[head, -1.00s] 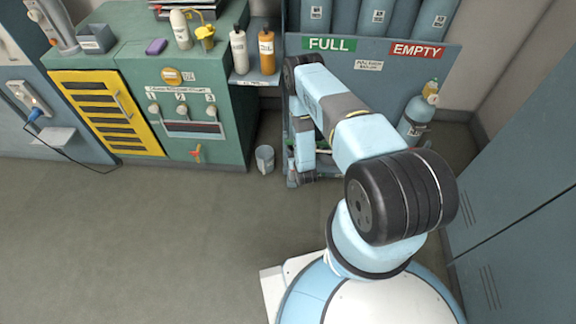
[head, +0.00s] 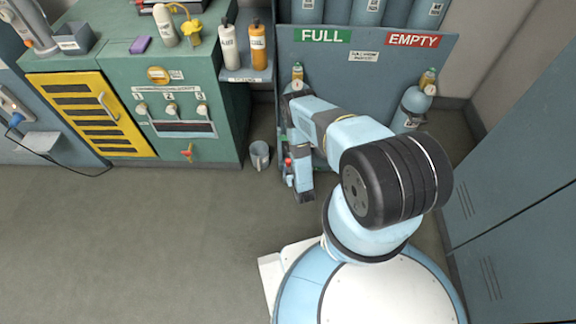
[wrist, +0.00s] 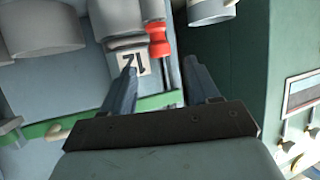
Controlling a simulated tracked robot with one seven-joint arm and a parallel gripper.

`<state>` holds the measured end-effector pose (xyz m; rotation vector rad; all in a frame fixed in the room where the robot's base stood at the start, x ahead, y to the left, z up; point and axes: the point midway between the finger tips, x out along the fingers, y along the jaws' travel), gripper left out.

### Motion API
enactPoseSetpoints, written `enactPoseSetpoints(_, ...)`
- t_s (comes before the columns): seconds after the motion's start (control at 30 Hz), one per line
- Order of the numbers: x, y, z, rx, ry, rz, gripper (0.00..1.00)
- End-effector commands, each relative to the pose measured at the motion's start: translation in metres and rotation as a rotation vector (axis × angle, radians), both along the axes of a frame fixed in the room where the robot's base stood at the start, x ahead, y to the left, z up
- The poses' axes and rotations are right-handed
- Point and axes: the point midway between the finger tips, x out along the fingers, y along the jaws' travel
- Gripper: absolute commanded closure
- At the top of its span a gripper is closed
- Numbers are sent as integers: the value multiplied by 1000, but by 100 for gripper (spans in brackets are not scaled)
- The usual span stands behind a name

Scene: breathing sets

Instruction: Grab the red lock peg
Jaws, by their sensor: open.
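In the head view a small red spot (head: 288,161), perhaps the same peg, shows beside the end of my arm. My fingers are not clear there.
A green bar (wrist: 160,101) runs behind the fingers in the wrist view. The green cabinet (head: 172,105) stands left of my arm, with a grey bucket (head: 259,155) on the floor beside it. Gas bottles (head: 411,108) stand at the rack. The left floor is clear.

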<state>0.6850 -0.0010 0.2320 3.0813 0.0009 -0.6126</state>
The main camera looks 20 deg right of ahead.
Motion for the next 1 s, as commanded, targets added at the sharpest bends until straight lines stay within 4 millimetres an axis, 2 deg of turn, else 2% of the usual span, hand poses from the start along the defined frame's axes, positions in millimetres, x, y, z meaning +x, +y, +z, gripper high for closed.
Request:
enactPoseSetpoints(0.13, 16, 0, -6, 0, -1, 1, 40)
enactPoseSetpoints(0.37, 28, 0, -11, 0, -1, 1, 40)
enactPoseSetpoints(0.7, 66, 0, -25, 0, -2, 1, 40)
enactPoseSetpoints(1.0, 70, 0, -27, 0, 0, 0, 40)
